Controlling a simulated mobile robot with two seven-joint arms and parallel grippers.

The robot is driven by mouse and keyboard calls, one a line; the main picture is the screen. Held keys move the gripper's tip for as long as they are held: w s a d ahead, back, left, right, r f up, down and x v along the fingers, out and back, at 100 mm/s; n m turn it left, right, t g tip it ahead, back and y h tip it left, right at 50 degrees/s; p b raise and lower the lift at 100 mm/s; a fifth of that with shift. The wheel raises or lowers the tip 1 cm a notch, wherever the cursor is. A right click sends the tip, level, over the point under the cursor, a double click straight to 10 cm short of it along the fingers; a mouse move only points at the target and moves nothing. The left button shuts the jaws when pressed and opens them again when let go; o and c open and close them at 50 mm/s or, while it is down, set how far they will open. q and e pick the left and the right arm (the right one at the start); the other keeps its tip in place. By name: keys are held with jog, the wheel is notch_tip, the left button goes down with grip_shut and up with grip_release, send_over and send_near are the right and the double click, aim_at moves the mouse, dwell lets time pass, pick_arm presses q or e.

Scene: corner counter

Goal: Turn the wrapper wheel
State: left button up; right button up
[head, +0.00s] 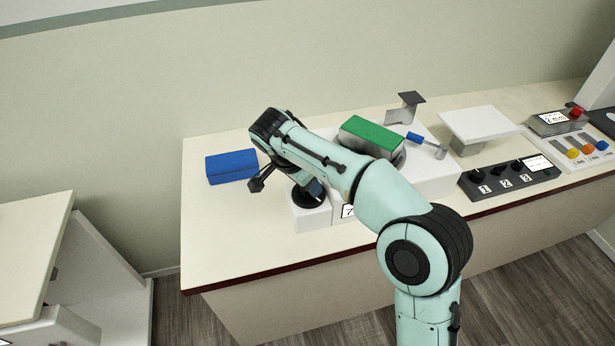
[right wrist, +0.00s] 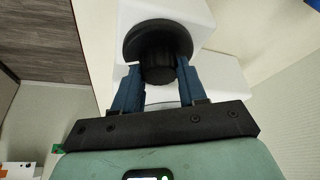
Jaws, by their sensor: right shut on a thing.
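The wrapper wheel is a round black knob with a wider black disc (head: 308,196) on a white block at the front left of the machine in the head view. In the right wrist view the black wheel (right wrist: 158,52) sits between the two blue fingers. My right gripper (head: 314,188) is shut on the wheel's ridged hub; in the right wrist view the fingers (right wrist: 160,80) touch it from both sides. My arm hides part of the wheel and machine in the head view. My left gripper is not in view.
A blue block (head: 231,166) lies left of the machine. A green-topped block (head: 374,135) rests on the white machine (head: 432,177). A numbered knob panel (head: 509,176) and a panel with coloured sliders (head: 577,150) stand to the right. The counter's front left (head: 235,245) is clear.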

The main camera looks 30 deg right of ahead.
jog(key=m+g+p, duration=0.1)
jog(key=m, duration=0.1)
jog(key=m+p, duration=0.1)
jog(key=m, duration=0.1)
jog(key=shift+w+r+g, duration=0.15)
jog(key=shift+r+g, duration=0.05)
jog(key=shift+g, duration=0.2)
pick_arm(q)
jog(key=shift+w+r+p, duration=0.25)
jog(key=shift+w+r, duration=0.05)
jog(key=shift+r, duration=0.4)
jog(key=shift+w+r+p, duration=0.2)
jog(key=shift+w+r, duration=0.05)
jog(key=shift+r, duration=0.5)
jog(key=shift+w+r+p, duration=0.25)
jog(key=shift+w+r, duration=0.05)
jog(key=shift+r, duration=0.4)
pick_arm(e)
jog(key=shift+f+m+g, duration=0.1)
jog(key=shift+m+g, duration=0.2)
jog(key=shift+m, duration=0.9)
jog(key=o, duration=1.1)
jog(key=shift+c, duration=0.2)
